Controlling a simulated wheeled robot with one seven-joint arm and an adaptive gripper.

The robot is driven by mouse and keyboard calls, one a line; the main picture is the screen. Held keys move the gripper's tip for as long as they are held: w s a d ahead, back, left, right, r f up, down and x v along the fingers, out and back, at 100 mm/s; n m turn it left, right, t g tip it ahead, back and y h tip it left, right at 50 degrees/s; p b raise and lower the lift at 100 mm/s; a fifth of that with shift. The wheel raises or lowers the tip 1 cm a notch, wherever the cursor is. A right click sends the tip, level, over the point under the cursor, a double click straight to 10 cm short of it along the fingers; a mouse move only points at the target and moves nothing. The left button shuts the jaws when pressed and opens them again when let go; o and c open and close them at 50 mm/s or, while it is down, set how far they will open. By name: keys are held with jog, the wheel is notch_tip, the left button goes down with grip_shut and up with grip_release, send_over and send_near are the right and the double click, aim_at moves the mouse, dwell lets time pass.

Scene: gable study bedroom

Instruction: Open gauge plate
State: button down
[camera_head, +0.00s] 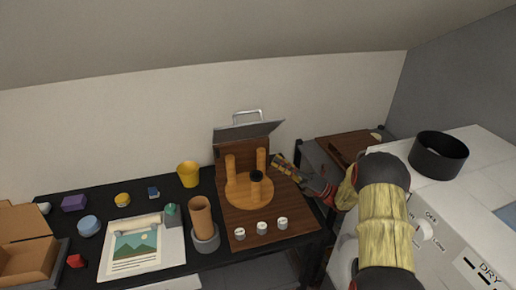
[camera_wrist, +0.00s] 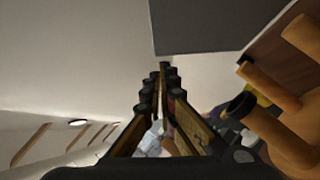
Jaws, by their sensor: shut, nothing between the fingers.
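A dark grey plate (camera_head: 250,131) with a pale metal handle (camera_head: 247,115) shows at the back of the wooden board on the black table; it looks like the gauge plate. It is tilted up above a brown wooden panel. I cannot tell how it is hinged. In the wrist view the grey plate (camera_wrist: 205,25) fills the top, beyond my fingertips. My gripper (camera_head: 277,160) is shut and empty, just right of the round wooden stand and below the plate's right end. Its fingers meet in the wrist view (camera_wrist: 161,72). I cannot tell whether they touch the plate.
A round wooden stand (camera_head: 240,196) with upright pegs occupies the wooden board (camera_head: 262,228), close to my gripper. Several white knobs line its front. A tan cylinder (camera_head: 201,217), a yellow cup (camera_head: 188,174) and a picture sheet (camera_head: 125,262) lie left. A white appliance (camera_head: 480,150) stands right.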

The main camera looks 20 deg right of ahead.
jog(key=d, duration=0.1)
jog(key=b, duration=0.3)
send_near(246, 126)
jog(key=a+f, duration=0.1)
jog(key=a, duration=0.3)
jog(key=w+r+b, duration=0.1)
jog(key=w+r, duration=0.1)
jog(key=shift+w+r+t+b, duration=0.15)
jog(key=shift+r+t+b, duration=0.1)
jog(key=shift+t+b, duration=0.15)
jog(key=shift+w+r, duration=0.1)
jog(key=shift+r, duration=0.1)
